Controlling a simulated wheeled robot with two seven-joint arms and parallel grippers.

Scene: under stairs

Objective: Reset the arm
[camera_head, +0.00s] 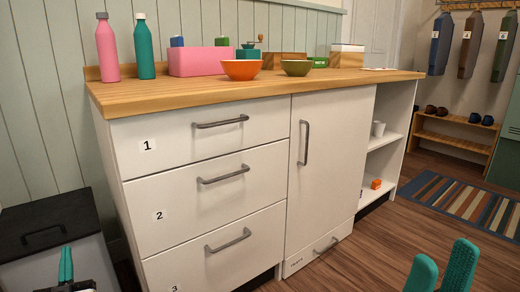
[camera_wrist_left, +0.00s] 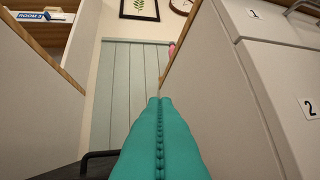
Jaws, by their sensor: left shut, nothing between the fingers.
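My left gripper (camera_head: 66,262) is at the bottom left of the head view, in front of the dark-topped bin and left of the cabinet. Its teal fingers are shut together with nothing between them. In the left wrist view the closed fingers (camera_wrist_left: 160,102) point toward the green panelled wall, beside the cabinet's side. My right gripper (camera_head: 442,262) shows at the bottom right of the head view, over the wooden floor. Its two teal fingers stand apart with nothing seen between them.
A white cabinet (camera_head: 225,155) with numbered drawers and a door stands ahead. Its wooden top (camera_head: 170,93) holds bottles, bowls and boxes. A black-topped bin (camera_head: 45,225) is close to my left gripper. A striped rug (camera_head: 460,200) lies on the right; floor around it is open.

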